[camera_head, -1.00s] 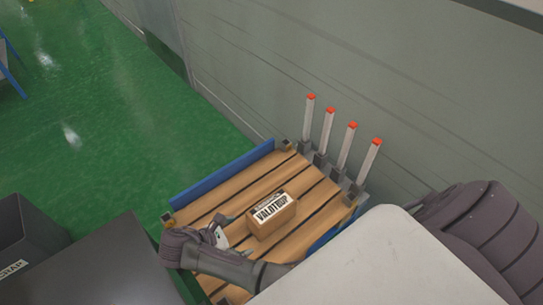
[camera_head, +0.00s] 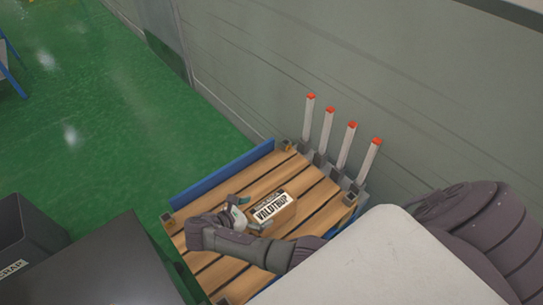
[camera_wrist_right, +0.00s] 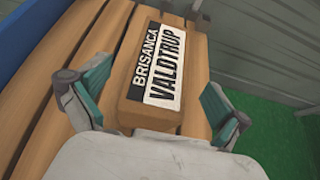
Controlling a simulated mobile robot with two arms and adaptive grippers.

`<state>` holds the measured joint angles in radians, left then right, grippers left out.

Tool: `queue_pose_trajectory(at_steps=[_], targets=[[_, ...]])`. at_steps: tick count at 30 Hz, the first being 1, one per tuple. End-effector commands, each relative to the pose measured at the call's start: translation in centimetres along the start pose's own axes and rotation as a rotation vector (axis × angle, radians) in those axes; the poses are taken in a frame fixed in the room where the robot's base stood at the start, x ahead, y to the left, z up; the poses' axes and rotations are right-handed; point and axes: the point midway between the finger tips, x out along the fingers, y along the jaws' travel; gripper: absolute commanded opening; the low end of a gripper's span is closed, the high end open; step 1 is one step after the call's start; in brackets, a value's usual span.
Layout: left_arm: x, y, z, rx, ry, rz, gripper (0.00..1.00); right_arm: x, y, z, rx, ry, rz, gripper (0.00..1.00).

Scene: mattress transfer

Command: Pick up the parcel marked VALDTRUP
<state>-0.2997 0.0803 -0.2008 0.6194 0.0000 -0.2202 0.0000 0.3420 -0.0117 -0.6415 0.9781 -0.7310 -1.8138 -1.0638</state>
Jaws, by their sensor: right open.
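The parcel marked VALDTRUP (camera_head: 271,209) is a brown box with a black and white label on top. It lies on the wooden slats of a pallet-like platform (camera_head: 232,279). In the right wrist view the parcel (camera_wrist_right: 162,62) also reads BRISANCA, and its near end lies between the fingers. My right gripper (camera_head: 240,208) is at the parcel's left end in the head view. In the wrist view its teal finger pads (camera_wrist_right: 153,98) are spread on either side of the parcel, with gaps visible. My left gripper is not in view.
Several white posts with orange tips (camera_head: 328,130) stand along the platform's wall side. A blue side rail (camera_head: 222,173) edges its far left. A grey wall (camera_head: 400,90) rises behind. A dark bin (camera_head: 30,245) and a dark box-like surface (camera_head: 95,270) are at lower left. Green floor lies left.

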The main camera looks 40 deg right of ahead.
Motion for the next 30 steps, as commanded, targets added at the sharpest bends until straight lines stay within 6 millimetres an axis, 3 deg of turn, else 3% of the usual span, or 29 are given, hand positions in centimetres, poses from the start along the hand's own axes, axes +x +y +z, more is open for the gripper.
queue_pose_trajectory(at_steps=[7, 15, 30], targets=[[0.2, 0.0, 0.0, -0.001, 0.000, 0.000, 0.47, 3.8, -0.2, 0.0, -0.001, -0.003, -0.003, 1.00], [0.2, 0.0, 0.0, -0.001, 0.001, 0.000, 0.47, 4.1, -0.2, 0.0, 0.000, 0.000, -0.002, 0.98], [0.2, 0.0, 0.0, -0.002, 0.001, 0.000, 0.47, 4.1, -0.2, 0.0, 0.001, -0.001, -0.002, 0.15]])
